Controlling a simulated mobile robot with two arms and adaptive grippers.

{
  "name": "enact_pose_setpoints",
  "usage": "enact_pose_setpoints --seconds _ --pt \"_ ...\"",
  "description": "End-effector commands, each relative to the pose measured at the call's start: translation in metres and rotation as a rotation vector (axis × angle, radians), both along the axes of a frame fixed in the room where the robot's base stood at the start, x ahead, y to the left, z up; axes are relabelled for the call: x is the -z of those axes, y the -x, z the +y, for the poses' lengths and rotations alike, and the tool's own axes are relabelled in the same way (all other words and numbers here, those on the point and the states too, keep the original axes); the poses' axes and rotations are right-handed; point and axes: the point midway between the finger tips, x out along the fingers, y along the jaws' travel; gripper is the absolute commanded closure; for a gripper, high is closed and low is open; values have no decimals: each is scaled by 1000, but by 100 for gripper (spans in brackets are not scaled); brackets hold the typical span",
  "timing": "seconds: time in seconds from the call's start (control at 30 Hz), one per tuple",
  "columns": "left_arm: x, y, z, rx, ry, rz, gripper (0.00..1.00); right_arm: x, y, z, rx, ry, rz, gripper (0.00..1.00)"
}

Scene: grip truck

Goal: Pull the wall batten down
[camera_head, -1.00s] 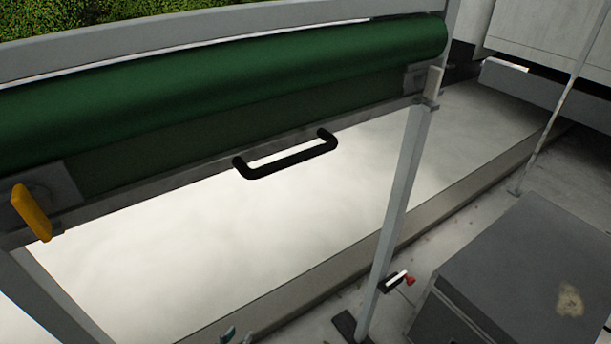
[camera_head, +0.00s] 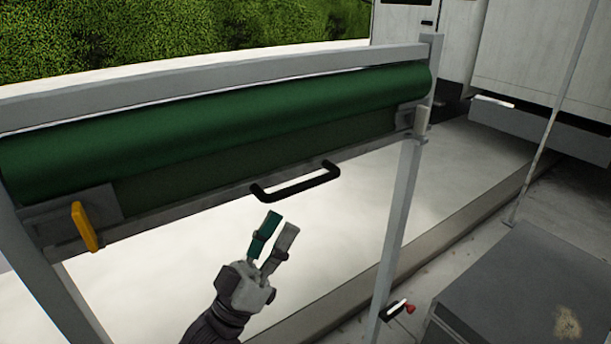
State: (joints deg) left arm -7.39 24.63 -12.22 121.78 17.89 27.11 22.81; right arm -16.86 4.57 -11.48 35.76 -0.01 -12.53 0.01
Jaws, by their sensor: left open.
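The wall batten (camera_head: 215,187) is a grey bar along the lower edge of a rolled green cover (camera_head: 230,118), held in a grey frame. A black handle (camera_head: 297,189) sticks out from the batten right of its middle. My left gripper (camera_head: 276,229) is open and empty, below and a little left of the handle, its fingers pointing up. It appears apart from the handle. My right gripper is not in view.
A yellow lever (camera_head: 84,227) is at the batten's left end. A grey box (camera_head: 530,285) stands at lower right. The space below the batten is open.

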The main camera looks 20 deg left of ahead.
Motion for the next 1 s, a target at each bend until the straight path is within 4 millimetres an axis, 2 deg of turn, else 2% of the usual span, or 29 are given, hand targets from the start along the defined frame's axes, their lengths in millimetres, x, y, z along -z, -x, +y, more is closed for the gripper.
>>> enact_pose_setpoints --seconds 0.03,0.33,0.53,0.83,1.0 --pt "-16 -8 -4 -1 2 -3 59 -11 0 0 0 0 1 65" --pt "-51 -44 -22 -1 1 0 59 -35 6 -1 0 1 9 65" --pt "-59 -54 -27 -1 -1 2 59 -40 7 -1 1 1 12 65" --pt "-58 -55 -28 -1 -1 2 59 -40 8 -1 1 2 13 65" --pt "-58 -55 -28 -1 -1 2 85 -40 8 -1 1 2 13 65"
